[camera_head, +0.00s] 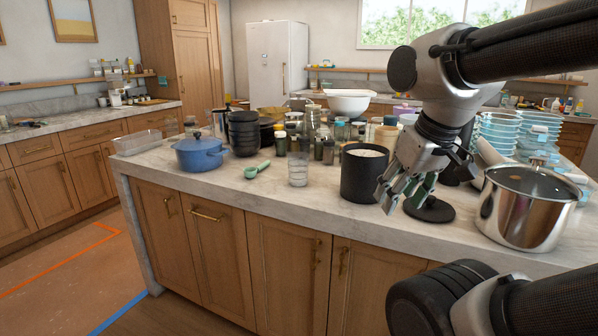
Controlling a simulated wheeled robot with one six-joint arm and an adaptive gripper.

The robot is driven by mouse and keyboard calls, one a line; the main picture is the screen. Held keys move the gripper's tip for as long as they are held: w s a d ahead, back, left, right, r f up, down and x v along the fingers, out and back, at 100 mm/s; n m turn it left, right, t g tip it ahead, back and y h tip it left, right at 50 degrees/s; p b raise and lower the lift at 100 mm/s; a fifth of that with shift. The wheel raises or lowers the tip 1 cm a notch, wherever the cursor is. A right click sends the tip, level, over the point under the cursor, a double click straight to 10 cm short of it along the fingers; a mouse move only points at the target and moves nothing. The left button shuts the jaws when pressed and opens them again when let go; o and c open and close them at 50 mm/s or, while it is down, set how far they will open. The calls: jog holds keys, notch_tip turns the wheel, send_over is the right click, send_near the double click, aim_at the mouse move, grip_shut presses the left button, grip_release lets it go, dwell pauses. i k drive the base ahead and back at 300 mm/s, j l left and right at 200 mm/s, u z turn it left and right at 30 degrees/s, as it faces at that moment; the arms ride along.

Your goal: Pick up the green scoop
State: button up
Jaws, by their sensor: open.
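The green scoop (257,170) lies on the light stone top of the island (222,187), near its front edge. It sits between the blue pot and a clear glass, with its bowl toward the front left and its handle toward the back right. My gripper (388,203) hangs over the front edge of the island, well to the right of the scoop. It is open, with fingers pointing down, beside a black canister. I see nothing held between the fingers, and it is apart from the scoop.
A blue lidded pot (201,153) stands left of the scoop, a clear ribbed glass (298,169) right of it. The black canister (362,174) stands between glass and gripper. Stacked black bowls (244,134) and several jars crowd behind. A steel pot (524,210) stands at right.

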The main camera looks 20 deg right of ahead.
aim_at(249, 173)
jog(key=z, duration=0.4)
jog(key=i+j+z, duration=0.2)
jog(key=j, duration=0.15)
jog(key=i+j+z, duration=0.45)
jog(key=j, duration=0.3)
jog(key=i+j, duration=0.1)
jog(key=j, duration=0.25)
jog(key=i+j, duration=0.15)
jog(key=j, duration=0.2)
jog(key=i+j, duration=0.1)
jog(key=j, duration=0.3)
jog(key=i+j+z, duration=0.1)
jog(key=j, duration=0.25)
jog(key=i+j, duration=0.15)
jog(key=j, duration=0.2)
